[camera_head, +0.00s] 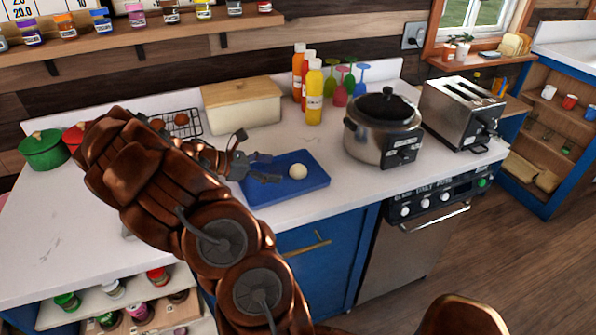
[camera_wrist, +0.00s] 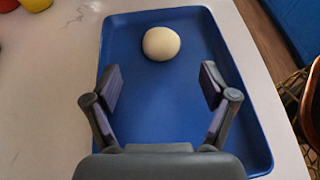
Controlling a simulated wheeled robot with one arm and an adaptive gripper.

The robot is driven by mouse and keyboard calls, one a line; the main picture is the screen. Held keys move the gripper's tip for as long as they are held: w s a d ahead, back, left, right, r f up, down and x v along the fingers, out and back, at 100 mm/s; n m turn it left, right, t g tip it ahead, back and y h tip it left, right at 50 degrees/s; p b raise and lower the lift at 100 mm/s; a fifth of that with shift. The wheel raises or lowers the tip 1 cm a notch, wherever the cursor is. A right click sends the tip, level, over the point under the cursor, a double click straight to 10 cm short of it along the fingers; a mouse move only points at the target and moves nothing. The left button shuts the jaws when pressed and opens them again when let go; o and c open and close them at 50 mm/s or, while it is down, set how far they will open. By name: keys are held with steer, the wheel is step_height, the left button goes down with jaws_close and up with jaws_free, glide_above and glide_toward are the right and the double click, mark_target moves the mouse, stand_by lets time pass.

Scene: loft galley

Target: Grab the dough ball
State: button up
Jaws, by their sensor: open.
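The dough ball (camera_head: 298,171) is a small pale round ball resting on a blue tray (camera_head: 312,190) on the white counter. In the wrist view the dough ball (camera_wrist: 161,43) sits near the far end of the tray (camera_wrist: 150,112), beyond my fingertips and roughly between their lines. My gripper (camera_head: 268,168) is over the left part of the tray, to the left of the ball. In the wrist view my gripper (camera_wrist: 160,83) is open and empty, its two fingers wide apart. The ball is fully visible there and looks apart from both fingers.
A slow cooker (camera_head: 384,130) and a toaster (camera_head: 462,112) stand right of the tray. Behind it are a bread box (camera_head: 241,104), sauce bottles (camera_head: 314,92) and coloured glasses (camera_head: 340,88). A wire rack (camera_head: 178,124) and a green pot (camera_head: 44,150) are at left.

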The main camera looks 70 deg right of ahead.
mark_target(293, 169)
steer(key=x, duration=0.1)
steer(key=p+x, duration=0.1)
steer(key=x, duration=0.1)
steer(key=p+x, duration=0.1)
steer(key=x, duration=0.1)
steer(key=shift+s+d+r, duration=0.1)
steer(key=shift+s+r, duration=0.2)
steer(key=shift+s+d+f, duration=0.4)
steer(key=shift+s, duration=0.1)
steer(key=shift+c, duration=0.4)
steer(key=c, duration=1.2)
steer(key=shift+o, duration=0.2)
steer(key=shift+r, duration=0.1)
